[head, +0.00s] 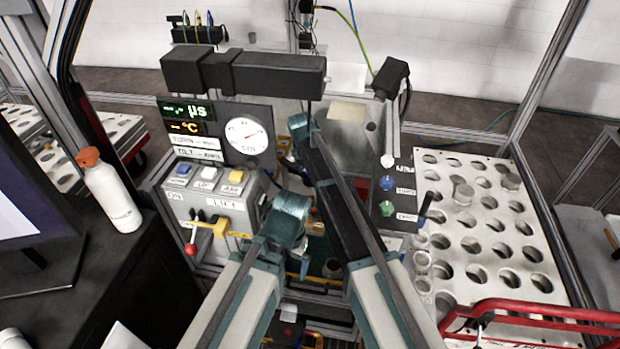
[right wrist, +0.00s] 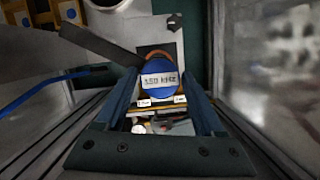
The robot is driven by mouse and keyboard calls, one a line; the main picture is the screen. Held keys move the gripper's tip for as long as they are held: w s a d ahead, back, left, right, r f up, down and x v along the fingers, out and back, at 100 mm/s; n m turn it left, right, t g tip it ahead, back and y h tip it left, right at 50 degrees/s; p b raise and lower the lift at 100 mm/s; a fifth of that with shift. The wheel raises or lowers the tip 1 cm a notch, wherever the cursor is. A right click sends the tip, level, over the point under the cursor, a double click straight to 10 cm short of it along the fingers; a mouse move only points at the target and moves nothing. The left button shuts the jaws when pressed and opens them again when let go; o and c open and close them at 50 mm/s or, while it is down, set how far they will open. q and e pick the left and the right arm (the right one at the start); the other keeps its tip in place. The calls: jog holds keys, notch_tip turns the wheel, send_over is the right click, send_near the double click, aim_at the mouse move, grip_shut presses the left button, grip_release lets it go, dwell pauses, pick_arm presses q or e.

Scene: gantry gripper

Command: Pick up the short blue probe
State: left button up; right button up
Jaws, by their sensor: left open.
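A round blue cap with a white label reading about "150 kHz" (right wrist: 158,88), which looks like the short blue probe seen end-on, sits in the right wrist view. My right gripper (right wrist: 160,78) has its two dark blue fingers apart, one on each side of the cap. I cannot tell whether either finger touches it. In the head view my left gripper (head: 302,256) is low in the middle, in front of the bench unit. It is open, but its fingertips are small and partly hidden by its teal wrist. The probe is not clearly seen in the head view, where my arms cover the middle.
A control box with buttons and a red-knobbed lever (head: 222,205) stands left of my arms. A white rack with round holes (head: 480,235) fills the right side. A white bottle with an orange cap (head: 110,195) stands at the left. A red handle (head: 535,308) is at lower right.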

jog(key=c, duration=0.9)
